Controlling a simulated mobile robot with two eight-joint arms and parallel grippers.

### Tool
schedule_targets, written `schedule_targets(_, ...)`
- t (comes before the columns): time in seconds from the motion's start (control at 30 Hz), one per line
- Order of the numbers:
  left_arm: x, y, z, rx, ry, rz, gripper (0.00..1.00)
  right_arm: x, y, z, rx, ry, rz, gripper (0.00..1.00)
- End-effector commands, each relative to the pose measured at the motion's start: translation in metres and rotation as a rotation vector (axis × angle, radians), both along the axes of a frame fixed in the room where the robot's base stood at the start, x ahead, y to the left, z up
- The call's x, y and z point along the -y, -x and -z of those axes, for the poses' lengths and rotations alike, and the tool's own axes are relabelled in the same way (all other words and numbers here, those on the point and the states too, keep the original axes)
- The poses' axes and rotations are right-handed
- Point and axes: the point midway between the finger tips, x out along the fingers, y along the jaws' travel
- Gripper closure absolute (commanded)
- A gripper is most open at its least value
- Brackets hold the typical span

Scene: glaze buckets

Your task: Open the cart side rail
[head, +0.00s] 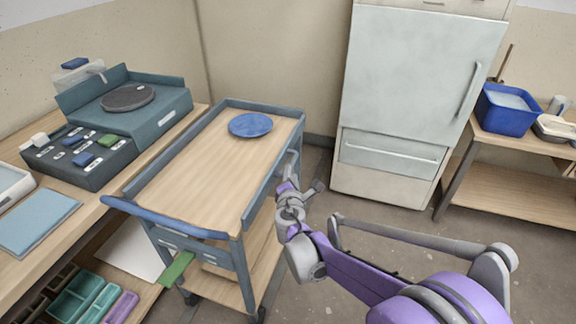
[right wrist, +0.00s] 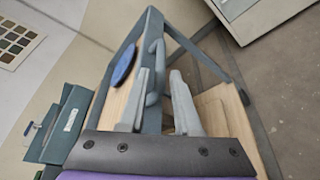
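The cart (head: 205,165) stands in the middle of the head view, with a wooden top and grey-blue rails. Its side rail (head: 273,178) runs along the right edge and carries a bar handle, which shows in the right wrist view (right wrist: 155,72). My right gripper (head: 289,188) is beside this rail. In the right wrist view its two fingers (right wrist: 161,90) are apart, with the handle's lower part by the left finger. Contact cannot be told. My left gripper is out of view.
A blue plate (head: 250,125) lies on the cart top. A workbench with a wheel unit (head: 130,105) stands close on the left. A fridge (head: 420,85) stands behind, and a shelf with a blue bucket (head: 507,112) at right. Floor right of the cart is clear.

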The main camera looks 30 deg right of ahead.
Motion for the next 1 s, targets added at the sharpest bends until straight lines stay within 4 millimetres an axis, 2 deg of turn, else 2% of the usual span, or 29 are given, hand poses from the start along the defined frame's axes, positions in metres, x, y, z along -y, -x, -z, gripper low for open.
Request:
schedule_targets(0.1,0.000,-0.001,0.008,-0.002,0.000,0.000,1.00,0.013,-0.021,0.008,0.000,-0.001,0.002,0.68)
schedule_targets(0.33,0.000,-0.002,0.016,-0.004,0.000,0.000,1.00,0.031,-0.051,0.015,0.000,-0.002,0.001,0.68)
schedule_targets(0.5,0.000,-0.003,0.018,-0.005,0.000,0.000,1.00,0.037,-0.060,0.016,0.000,-0.002,0.001,0.68)
schedule_targets(0.77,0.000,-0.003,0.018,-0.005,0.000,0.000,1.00,0.037,-0.062,0.016,0.001,-0.003,0.001,0.68)
schedule_targets(0.8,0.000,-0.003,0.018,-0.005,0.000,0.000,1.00,0.037,-0.061,0.016,0.001,-0.003,0.001,0.70)
schedule_targets(0.97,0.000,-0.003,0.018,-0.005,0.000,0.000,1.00,0.037,-0.061,0.016,0.001,-0.003,0.001,0.99)
schedule_targets(1.0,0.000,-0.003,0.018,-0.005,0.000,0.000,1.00,0.037,-0.061,0.016,0.001,-0.003,0.001,1.00)
